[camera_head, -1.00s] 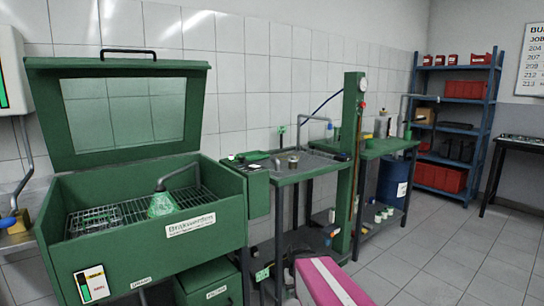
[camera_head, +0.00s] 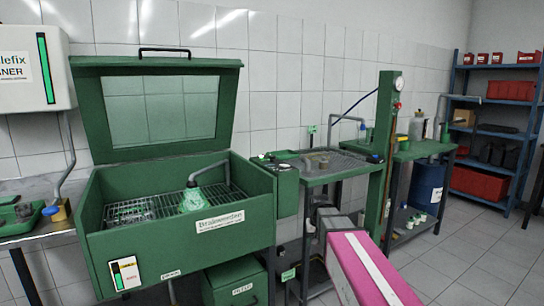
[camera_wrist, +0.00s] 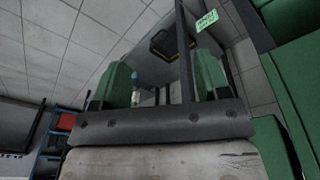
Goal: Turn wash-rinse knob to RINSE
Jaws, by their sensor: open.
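The green parts washer (camera_head: 180,210) stands with its lid up. A small control box (camera_head: 287,190) is fixed at its right side, with small dark parts on top. A white plate (camera_head: 125,273) with a dark and green strip is on its front. I cannot make out which small part is the wash-rinse knob, or its setting. In the wrist view my gripper (camera_wrist: 162,85) shows two green fingers wide apart with nothing held between them. In the head view my pink and white arm (camera_head: 365,270) reaches in from the lower right, right of and below the control box.
A metal-topped table (camera_head: 335,168) stands right of the washer, with a green post (camera_head: 384,150) beyond it. A green-labelled post shows near my gripper. A blue drum (camera_head: 426,186) and blue shelves (camera_head: 500,130) are farther right. A green bin (camera_head: 235,283) sits under the washer.

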